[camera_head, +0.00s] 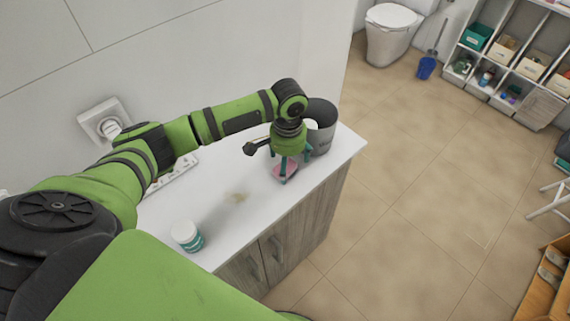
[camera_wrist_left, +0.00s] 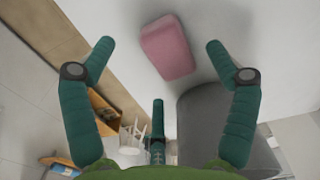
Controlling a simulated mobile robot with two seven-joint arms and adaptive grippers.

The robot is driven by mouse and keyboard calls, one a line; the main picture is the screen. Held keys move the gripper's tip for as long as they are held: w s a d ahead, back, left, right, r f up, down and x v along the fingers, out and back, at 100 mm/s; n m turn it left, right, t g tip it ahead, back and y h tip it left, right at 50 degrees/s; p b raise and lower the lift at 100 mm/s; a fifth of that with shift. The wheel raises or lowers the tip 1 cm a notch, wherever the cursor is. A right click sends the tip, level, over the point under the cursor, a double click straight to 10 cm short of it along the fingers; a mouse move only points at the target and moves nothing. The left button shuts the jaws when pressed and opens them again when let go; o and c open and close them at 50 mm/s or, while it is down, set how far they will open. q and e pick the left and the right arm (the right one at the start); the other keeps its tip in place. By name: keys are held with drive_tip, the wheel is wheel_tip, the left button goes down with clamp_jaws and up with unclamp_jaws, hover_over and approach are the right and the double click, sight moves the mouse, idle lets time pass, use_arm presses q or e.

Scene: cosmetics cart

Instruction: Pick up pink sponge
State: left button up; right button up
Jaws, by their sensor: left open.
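The pink sponge (camera_head: 285,168) lies on the white countertop (camera_head: 233,205) near its front edge, partly hidden under my left gripper (camera_head: 287,165) in the head view. In the left wrist view the sponge (camera_wrist_left: 168,47) is a rounded pink block, fully in sight and slightly tilted in the picture. The green fingers of my left gripper (camera_wrist_left: 160,60) are spread wide on both sides of it, with a third finger below. No finger visibly touches the sponge. My right gripper is in neither view.
A dark grey cylindrical bin (camera_head: 321,125) stands on the counter close beside my left gripper; it also shows in the wrist view (camera_wrist_left: 205,120). A white-lidded teal jar (camera_head: 187,236) stands at the counter's near end.

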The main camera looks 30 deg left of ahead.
sight(288, 168)
use_arm(q)
wheel_tip(288, 168, down, 2)
drive_tip(key=shift+f, duration=0.5)
drive_tip(key=c, duration=0.8)
drive_tip(key=shift+c, duration=0.7)
drive_tip(key=shift+r, duration=0.1)
wheel_tip(288, 168, up, 9)
drive_tip(key=shift+w+r+b, duration=0.1)
drive_tip(key=shift+b, duration=0.9)
drive_tip(key=shift+r, duration=0.35)
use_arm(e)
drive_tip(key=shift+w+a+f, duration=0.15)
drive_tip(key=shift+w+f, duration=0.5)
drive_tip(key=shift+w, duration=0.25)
